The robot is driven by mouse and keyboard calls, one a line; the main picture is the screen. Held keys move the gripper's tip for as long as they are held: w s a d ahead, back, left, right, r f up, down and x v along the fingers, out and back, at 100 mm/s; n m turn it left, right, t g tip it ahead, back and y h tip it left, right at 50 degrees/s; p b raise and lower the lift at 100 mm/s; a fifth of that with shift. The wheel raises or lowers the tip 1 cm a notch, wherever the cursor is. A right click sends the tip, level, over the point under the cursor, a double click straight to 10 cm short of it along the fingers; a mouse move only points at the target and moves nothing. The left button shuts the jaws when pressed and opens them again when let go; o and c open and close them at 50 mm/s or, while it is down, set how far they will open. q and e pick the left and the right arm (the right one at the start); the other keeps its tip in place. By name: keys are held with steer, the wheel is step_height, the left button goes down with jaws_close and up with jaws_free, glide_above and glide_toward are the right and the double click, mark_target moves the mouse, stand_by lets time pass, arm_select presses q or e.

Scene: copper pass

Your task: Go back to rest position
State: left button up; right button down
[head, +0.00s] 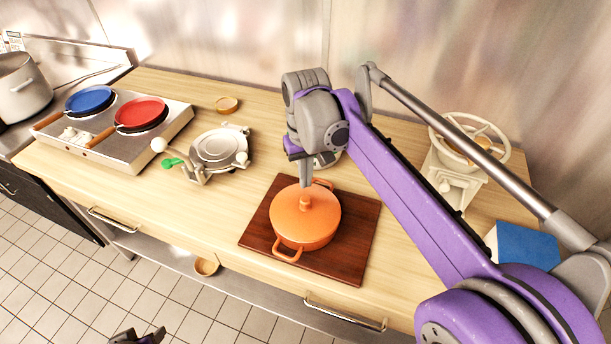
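My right arm reaches in from the right, and its gripper (305,176) points down just above the lid knob of an orange pot (306,222). The fingers look close together, but I cannot tell whether they touch or hold the knob. The pot stands with its lid on, on a dark wooden board (352,246). My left gripper (138,337) shows only as a small dark part at the bottom edge, low over the floor and away from the counter; its fingers are too cut off to judge.
A two-plate hob (170,125) with a blue pan (90,99) and a red pan (141,114) stands at the left. A white device (219,148) sits beside it. A white appliance (455,180) and a blue box (526,245) are at the right. The front counter left of the board is clear.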

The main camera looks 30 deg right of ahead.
mark_target(305, 199)
arm_select(q)
steer(key=shift+f, duration=0.1)
arm_select(e)
steer(key=shift+f, duration=0.15)
steer(key=shift+f+b, duration=1.25)
steer(key=shift+f, duration=1.25)
arm_select(q)
steer(key=f, duration=0.1)
steer(key=s+f, duration=0.1)
steer(key=f, duration=0.1)
steer(key=shift+s+f, duration=0.2)
steer(key=shift+s, duration=0.2)
arm_select(e)
steer(key=shift+r, duration=0.1)
arm_select(q)
steer(key=w+r+p, duration=0.1)
steer(key=r+p, duration=0.1)
steer(key=r, duration=0.1)
steer(key=w+r+p, duration=0.1)
steer(key=r, duration=0.1)
steer(key=shift+w+r+p, duration=0.1)
steer(key=shift+w+p, duration=0.2)
steer(key=shift+w, duration=0.05)
arm_select(e)
step_height(305, 199, up, 7)
steer(key=shift+s, duration=0.1)
